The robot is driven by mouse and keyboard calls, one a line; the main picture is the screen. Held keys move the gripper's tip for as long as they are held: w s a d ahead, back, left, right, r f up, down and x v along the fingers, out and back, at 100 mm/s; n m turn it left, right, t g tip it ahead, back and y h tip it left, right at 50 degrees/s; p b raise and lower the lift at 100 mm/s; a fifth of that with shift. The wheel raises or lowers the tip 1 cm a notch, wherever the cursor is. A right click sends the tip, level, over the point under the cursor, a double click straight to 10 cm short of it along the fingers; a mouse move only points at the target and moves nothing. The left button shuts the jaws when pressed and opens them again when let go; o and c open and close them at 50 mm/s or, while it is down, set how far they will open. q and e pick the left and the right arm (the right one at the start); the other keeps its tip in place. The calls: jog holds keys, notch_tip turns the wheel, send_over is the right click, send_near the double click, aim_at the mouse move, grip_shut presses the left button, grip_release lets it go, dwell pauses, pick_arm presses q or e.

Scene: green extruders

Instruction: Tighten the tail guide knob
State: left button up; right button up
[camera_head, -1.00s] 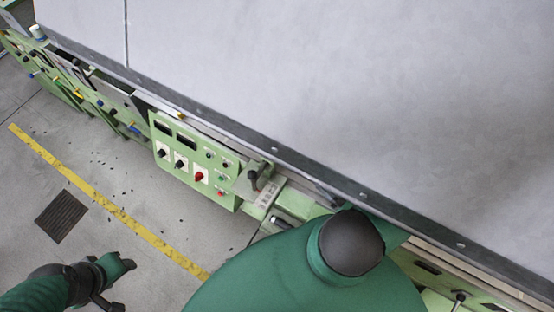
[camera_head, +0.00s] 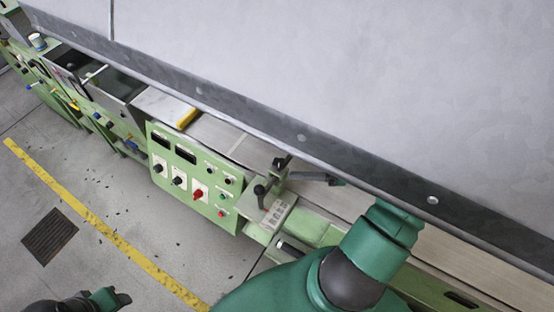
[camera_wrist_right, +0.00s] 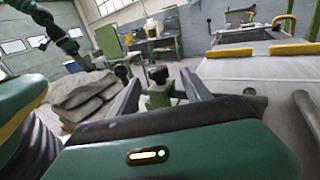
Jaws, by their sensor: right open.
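The tail guide is a small green bracket on the machine's edge. It carries a black knob (camera_head: 281,163) at its top and a black-handled lever (camera_head: 259,190) in front; which one is the tail guide knob is not certain. My right gripper (camera_head: 318,177) is just right of the bracket, partly under the grey sheet's edge. In the right wrist view its open fingers (camera_wrist_right: 160,90) stand either side of a black knob (camera_wrist_right: 158,75) on a green bracket, with a gap visible. A second black knob (camera_wrist_right: 122,72) shows left of it. My left gripper (camera_head: 112,299) is low at the left, its jaws unclear.
A large grey sheet-like surface (camera_head: 320,70) overhangs the machine. A green control panel (camera_head: 190,178) with knobs and buttons stands left of the bracket. A yellow line (camera_head: 100,230) marks open floor.

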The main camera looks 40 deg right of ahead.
aim_at(277, 162)
jog(key=x, duration=0.6)
jog(key=shift+a+p, duration=0.15)
jog(key=shift+p, duration=0.2)
grip_shut()
